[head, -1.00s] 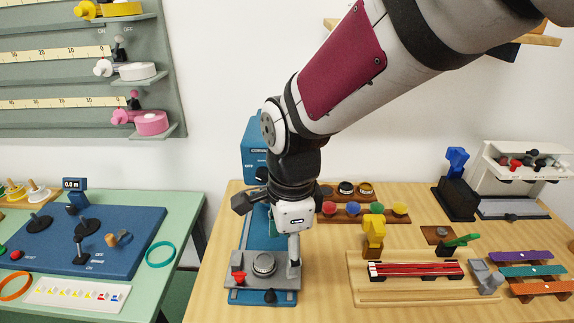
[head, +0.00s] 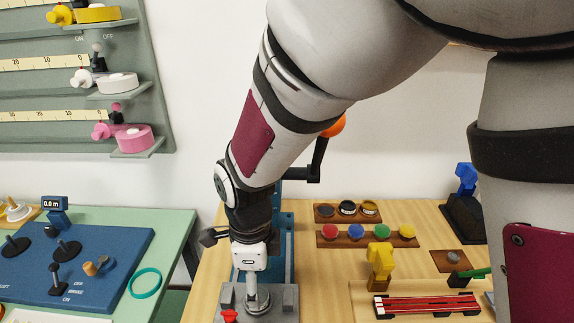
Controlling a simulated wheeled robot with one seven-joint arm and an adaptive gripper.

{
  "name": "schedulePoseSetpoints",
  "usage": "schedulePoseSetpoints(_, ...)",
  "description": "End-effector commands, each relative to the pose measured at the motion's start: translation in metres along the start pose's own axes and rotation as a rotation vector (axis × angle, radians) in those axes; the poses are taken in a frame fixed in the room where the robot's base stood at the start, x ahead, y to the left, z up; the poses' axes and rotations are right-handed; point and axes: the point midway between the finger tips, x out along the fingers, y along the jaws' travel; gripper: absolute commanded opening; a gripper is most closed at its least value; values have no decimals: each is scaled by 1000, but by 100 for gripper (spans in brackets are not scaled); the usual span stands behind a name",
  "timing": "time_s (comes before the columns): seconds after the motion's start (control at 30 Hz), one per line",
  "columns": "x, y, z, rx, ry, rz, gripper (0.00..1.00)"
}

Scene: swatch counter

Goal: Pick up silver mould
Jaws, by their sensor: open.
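A round silver mould (head: 258,303) sits on the grey plate (head: 289,298) at the front of the blue press (head: 284,240). My gripper (head: 251,286) points down right over the mould, its fingers at or just above the mould's top. It is open; the fingers partly overlap the mould in the picture, and I cannot tell whether they touch it. The mould's back side is hidden by the gripper.
The press lever has an orange knob (head: 335,126), right of my arm. A red knob (head: 229,316) is left of the mould. Behind right are a rack of three small round pieces (head: 347,209) and a rack of coloured caps (head: 356,232). A yellow stamp-like tool (head: 380,262) stands further right.

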Motion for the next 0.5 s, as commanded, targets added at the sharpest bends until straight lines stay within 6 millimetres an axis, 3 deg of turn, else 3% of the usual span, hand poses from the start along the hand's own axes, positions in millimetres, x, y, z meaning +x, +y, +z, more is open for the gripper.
schedulePoseSetpoints(0.2,33,0,1,2,3,4,63)
schedulePoseSetpoints(0.5,42,0,2,0,0,1,63)
